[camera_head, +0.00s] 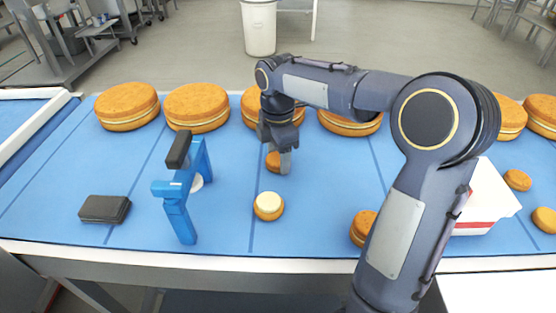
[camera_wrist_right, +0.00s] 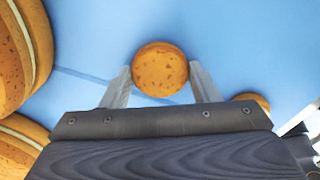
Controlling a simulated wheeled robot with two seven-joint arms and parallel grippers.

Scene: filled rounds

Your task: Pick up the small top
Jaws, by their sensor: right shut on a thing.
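The small top (camera_head: 272,161) is a small round golden-brown piece on the blue belt, partly hidden by my right gripper (camera_head: 280,163) in the head view. In the right wrist view the small top (camera_wrist_right: 160,69) sits between the two fingertips of my right gripper (camera_wrist_right: 161,85), which is shut on it. I cannot tell whether it is clear of the belt. A small round with a pale cream upper face (camera_head: 268,206) lies nearer the front edge. My left gripper is not in view.
Several large filled rounds (camera_head: 127,106) line the back of the belt (camera_head: 310,215). A blue upright tool with a black top (camera_head: 180,200) and a dark block (camera_head: 104,209) stand left. A white and red box (camera_head: 490,200) and small rounds (camera_head: 517,180) are at right.

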